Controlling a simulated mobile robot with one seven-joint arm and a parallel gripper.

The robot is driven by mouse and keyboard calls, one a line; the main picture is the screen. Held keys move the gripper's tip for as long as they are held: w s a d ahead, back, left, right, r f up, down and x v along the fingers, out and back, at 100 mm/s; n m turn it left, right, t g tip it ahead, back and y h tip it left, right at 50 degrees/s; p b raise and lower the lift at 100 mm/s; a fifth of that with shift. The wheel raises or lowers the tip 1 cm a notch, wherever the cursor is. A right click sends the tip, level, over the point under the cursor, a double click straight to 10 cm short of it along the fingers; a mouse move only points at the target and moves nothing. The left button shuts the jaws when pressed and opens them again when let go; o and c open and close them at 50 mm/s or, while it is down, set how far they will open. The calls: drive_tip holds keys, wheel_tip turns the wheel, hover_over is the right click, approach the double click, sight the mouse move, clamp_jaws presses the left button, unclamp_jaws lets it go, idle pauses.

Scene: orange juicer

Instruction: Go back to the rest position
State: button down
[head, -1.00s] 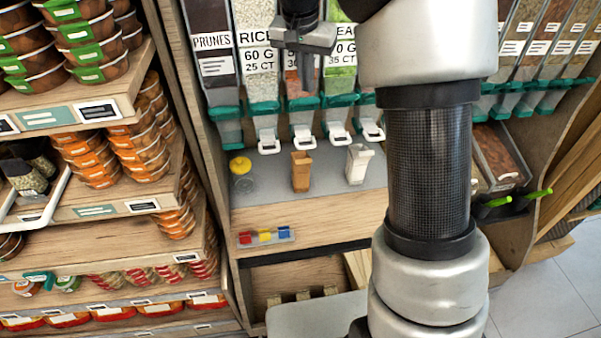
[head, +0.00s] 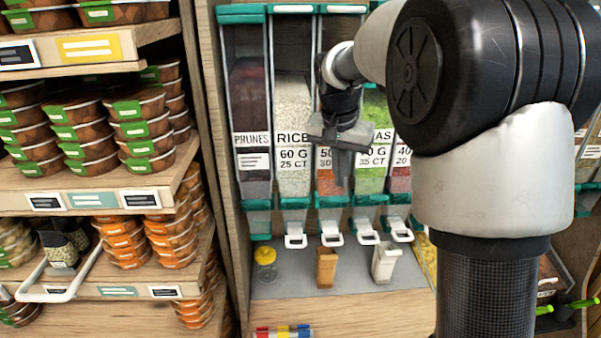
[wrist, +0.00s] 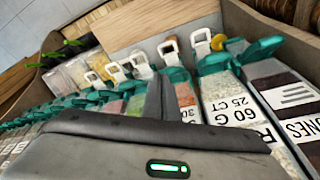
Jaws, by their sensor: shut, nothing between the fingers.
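My gripper (head: 341,165) is shut and empty, pointing down in front of the bulk dispensers in the head view. It hangs before the bins with orange and green contents, above their white handles. In the wrist view the gripper's dark body (wrist: 150,130) fills the lower part, with the finger standing up in front of the dispenser fronts. My arm runs from the gripper up and over to the right side of the head view.
Dispensers labelled RICE (head: 293,130) and PRUNES (head: 250,130) stand behind. A brown cup (head: 327,267) and a white cup (head: 385,263) stand on the grey counter (head: 295,284) below. Shelves of packed bowls (head: 147,135) stand at left.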

drive_tip(key=s+r+n+t+y, duration=0.1)
drive_tip(key=s+r+n, duration=0.15)
drive_tip(key=s, duration=0.75)
drive_tip(key=s+r+n+t, duration=0.15)
drive_tip(key=s+r, duration=0.25)
drive_tip(key=s, duration=0.6)
drive_tip(key=s+f+n, duration=0.2)
drive_tip(key=s+f, duration=0.2)
drive_tip(key=s, duration=0.5)
drive_tip(key=shift+s+d+t, duration=0.2)
drive_tip(key=shift+t, duration=0.15)
